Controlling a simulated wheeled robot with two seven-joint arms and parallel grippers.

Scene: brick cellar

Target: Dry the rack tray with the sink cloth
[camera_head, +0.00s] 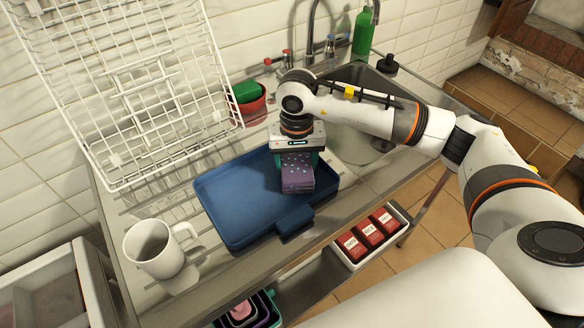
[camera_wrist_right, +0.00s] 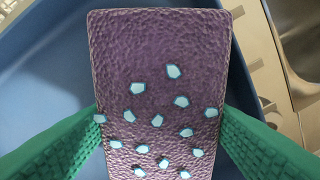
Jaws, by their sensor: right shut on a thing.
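The purple cloth with pale blue spots (camera_head: 297,181) is held by my right gripper (camera_head: 297,160), whose green fingers are shut on its two sides. In the right wrist view the cloth (camera_wrist_right: 160,60) fills the middle between the fingers (camera_wrist_right: 162,125). The blue tray (camera_head: 235,205) lies flat on the steel drainboard, with the cloth over its right part. I cannot tell whether the cloth touches the tray floor. The blue tray (camera_wrist_right: 40,85) also shows behind the cloth in the wrist view. My left gripper is out of view.
A white wire rack (camera_head: 150,95) leans on the tiled wall. A white mug (camera_head: 150,247) stands left of the tray. A red pot (camera_head: 255,108) holds a green thing behind it. The sink (camera_head: 355,140), tap (camera_head: 312,35) and green bottle (camera_head: 363,32) are right and behind.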

